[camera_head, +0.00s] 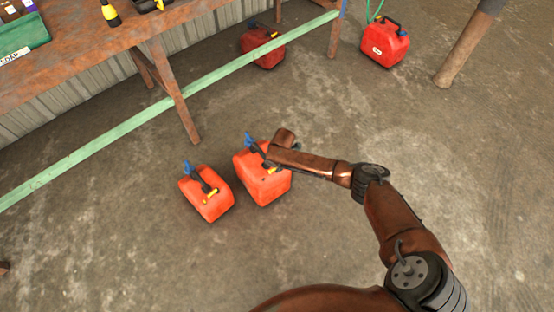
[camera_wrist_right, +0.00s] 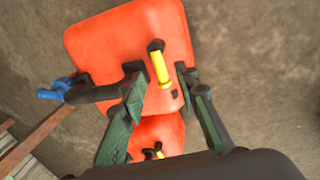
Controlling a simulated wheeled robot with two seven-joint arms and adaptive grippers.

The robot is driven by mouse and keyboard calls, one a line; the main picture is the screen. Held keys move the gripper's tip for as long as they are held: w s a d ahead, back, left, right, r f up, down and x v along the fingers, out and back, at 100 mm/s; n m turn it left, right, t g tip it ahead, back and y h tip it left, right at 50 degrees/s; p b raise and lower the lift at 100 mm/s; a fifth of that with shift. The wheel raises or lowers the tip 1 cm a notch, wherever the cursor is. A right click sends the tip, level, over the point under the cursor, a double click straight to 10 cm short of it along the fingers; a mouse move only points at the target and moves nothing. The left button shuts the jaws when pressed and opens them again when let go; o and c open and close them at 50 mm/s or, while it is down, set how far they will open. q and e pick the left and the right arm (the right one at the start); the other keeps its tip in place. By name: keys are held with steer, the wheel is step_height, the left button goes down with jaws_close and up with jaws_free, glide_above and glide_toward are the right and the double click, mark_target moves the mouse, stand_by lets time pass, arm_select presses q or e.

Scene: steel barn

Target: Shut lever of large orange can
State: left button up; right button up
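The large orange can (camera_head: 250,173) stands on the concrete floor with a blue spout part (camera_head: 249,139) at its top. My right arm reaches over it from the right and hides part of its top. In the right wrist view the can (camera_wrist_right: 105,45) fills the upper middle, with its black handle (camera_wrist_right: 92,93) and yellow lever (camera_wrist_right: 160,67) with a black end. My right gripper (camera_wrist_right: 162,88) is open, its green-padded fingers on either side of the lever's lower part. I cannot tell if they touch it. My left gripper is not in view.
A smaller orange can (camera_head: 205,203) stands just left of the large one. Two red cans, one under the bench (camera_head: 264,50) and one beside it (camera_head: 384,45), stand farther back. The rusty bench (camera_head: 90,50) has legs and a green rail.

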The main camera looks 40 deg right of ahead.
step_height(320, 180, up, 9)
steer(key=s, duration=0.1)
steer(key=shift+s+f, duration=0.2)
steer(key=shift+s, duration=0.15)
stand_by(0.3)
